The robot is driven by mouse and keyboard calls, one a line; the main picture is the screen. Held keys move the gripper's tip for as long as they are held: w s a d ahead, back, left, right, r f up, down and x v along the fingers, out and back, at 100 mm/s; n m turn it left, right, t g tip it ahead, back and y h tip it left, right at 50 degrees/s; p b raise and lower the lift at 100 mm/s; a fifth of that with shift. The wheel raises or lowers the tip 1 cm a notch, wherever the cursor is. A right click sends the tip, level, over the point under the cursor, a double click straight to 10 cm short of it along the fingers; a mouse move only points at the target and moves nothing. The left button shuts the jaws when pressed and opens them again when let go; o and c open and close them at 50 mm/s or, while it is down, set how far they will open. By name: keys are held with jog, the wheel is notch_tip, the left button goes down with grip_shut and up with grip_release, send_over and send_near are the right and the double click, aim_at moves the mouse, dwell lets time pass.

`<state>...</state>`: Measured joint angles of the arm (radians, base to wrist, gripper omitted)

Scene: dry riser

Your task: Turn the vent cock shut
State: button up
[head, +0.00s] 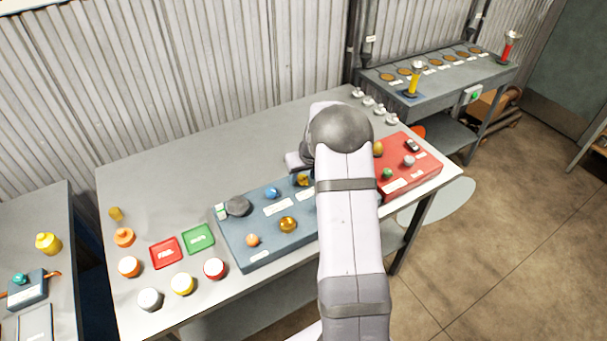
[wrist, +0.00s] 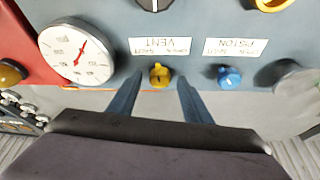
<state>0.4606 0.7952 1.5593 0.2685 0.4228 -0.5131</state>
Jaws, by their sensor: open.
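The vent cock is a small yellow knob (wrist: 160,75) on the blue-grey panel, below an upside-down label reading VENT, OPEN and SHUT in the wrist view. In the head view the yellow knob (head: 303,180) is partly hidden beside my arm. My gripper (wrist: 159,84) is open, with one finger on each side of the knob in the wrist picture. I see no clear contact, and the height gap cannot be told. The knob's handle looks roughly upright in the wrist picture; which word it points to is unclear. The head view mostly hides my fingers.
A blue knob (wrist: 229,76) labelled PISTON sits right of the vent cock, and a white dial gauge (wrist: 76,52) sits left. A grey disc (head: 238,206) is at the panel's left. A red panel (head: 425,178) stands beyond my arm. The bench's back left is clear.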

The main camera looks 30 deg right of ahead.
jog(key=c, duration=1.1)
jog(key=shift+o, duration=0.2)
